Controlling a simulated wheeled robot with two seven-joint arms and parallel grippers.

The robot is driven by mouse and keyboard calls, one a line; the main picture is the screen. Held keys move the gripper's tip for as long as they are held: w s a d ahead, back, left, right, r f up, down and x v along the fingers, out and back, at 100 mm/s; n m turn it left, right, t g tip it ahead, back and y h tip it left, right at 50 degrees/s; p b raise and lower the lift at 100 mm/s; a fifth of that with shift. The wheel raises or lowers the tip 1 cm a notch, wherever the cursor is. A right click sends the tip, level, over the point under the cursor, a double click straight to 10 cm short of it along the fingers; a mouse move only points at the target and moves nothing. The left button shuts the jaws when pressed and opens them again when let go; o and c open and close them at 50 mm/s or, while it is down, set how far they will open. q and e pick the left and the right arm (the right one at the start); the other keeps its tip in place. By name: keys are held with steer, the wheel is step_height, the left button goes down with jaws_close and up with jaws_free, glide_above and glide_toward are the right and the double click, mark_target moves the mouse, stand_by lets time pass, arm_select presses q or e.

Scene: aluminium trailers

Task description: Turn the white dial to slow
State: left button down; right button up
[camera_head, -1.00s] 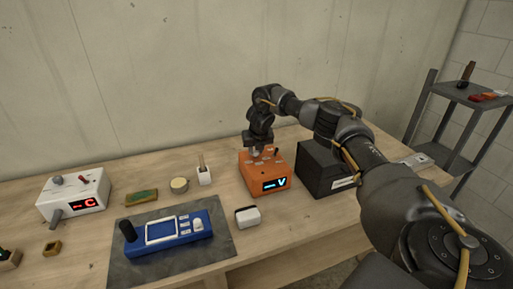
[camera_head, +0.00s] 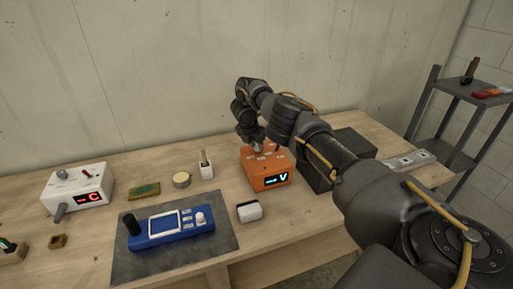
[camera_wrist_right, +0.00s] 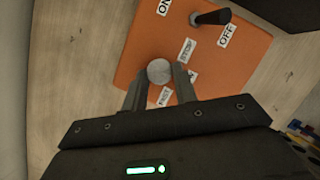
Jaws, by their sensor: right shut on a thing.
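The orange box (camera_head: 257,183) stands on the wooden table with a lit display reading V. In the right wrist view its top (camera_wrist_right: 137,50) carries a round white dial (camera_wrist_right: 159,71) and a dark lever. Labels read ON, OFF, STOP and FAST; another label beside the right finger is partly hidden. My right gripper (camera_wrist_right: 161,78) points down at the box top and is shut on the white dial, a finger on each side. In the head view my right gripper (camera_head: 257,147) hides the dial. My left gripper is not in view.
A black box (camera_head: 318,178) stands close to the right of the orange box. A blue device (camera_head: 165,237) rests on a grey mat, and a white box with a red display (camera_head: 77,190) is at the left.

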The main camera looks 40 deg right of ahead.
steer(key=shift+m+b, duration=0.6)
steer(key=shift+b, duration=0.05)
steer(key=shift+d+r, duration=0.1)
steer(key=o, duration=1)
steer(key=shift+w, duration=0.1)
